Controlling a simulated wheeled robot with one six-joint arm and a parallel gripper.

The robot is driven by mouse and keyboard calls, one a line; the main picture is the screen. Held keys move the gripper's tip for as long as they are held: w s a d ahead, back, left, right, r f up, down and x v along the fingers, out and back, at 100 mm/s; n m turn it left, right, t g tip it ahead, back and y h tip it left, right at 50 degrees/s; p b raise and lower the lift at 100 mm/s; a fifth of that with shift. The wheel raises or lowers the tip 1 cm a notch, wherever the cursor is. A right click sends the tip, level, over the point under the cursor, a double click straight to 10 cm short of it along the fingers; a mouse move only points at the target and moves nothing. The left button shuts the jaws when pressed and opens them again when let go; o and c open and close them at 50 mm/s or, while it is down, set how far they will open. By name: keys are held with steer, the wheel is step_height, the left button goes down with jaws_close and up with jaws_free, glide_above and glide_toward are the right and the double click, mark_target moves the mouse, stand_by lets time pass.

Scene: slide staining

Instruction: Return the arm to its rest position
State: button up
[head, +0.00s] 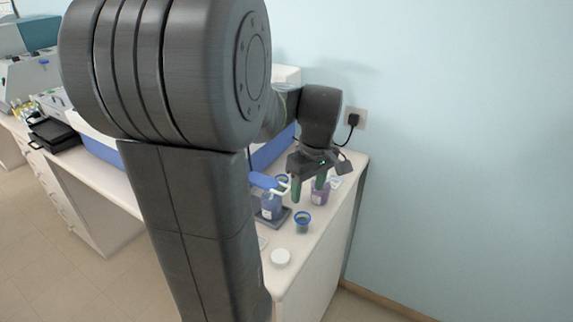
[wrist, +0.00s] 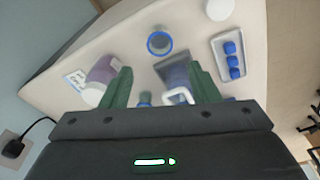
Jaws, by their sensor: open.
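My gripper (head: 310,188) is in the air over the right end of the white bench, its green fingers pointing down. In the wrist view the two green fingers (wrist: 160,88) stand wide apart with nothing held between them. My arm is stretched out from the column toward the bench end, and its dark links hide much of the bench in the head view.
The wrist view shows a white tray with blue caps (wrist: 232,58). A wall socket (head: 355,119) is close behind my wrist.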

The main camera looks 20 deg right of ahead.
mark_target(303, 217)
steer(key=f, duration=0.7)
steer(key=w+f, duration=0.1)
steer(key=f, duration=0.3)
steer(key=shift+w+a+f, duration=0.1)
steer(key=shift+a+f, duration=0.15)
steer(key=shift+f, duration=0.05)
steer(key=shift+w+r, duration=0.15)
steer(key=shift+r, duration=1.5)
